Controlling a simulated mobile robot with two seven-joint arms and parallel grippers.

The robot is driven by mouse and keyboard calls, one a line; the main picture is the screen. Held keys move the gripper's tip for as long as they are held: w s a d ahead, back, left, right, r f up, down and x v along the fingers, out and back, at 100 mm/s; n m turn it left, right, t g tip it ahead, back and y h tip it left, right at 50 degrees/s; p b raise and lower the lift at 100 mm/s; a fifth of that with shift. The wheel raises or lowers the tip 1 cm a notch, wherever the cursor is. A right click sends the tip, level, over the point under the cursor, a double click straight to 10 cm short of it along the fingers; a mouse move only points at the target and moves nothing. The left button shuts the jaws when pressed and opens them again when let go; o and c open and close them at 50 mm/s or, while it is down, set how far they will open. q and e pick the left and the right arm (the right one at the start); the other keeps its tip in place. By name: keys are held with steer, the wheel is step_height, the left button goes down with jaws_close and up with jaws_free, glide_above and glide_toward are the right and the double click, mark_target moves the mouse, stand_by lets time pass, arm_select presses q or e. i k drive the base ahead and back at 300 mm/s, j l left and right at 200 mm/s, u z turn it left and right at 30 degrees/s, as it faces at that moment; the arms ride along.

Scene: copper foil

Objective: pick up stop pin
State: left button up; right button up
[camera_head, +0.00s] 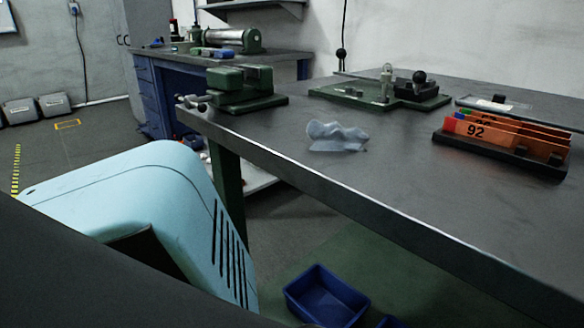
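I cannot single out a stop pin for certain. A green fixture plate (338,96) lies at the back of the grey workbench (300,125). An upright pale metal post with a rounded top (387,80) stands on the plate, and it may or may not be the pin. Small light parts lie low on the plate near it. Neither of my grippers shows in the head view.
A green vise (240,86) sits at the bench's left corner. A crumpled grey-blue cloth (337,136) lies near the front edge. An orange rack marked 92 (490,133) stands at the right. A blue bin (326,294) is on the floor. The front middle of the bench is clear.

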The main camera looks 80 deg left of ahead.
mark_target(386, 79)
steer(key=k+l+u, duration=0.1)
steer(key=u, duration=1.45)
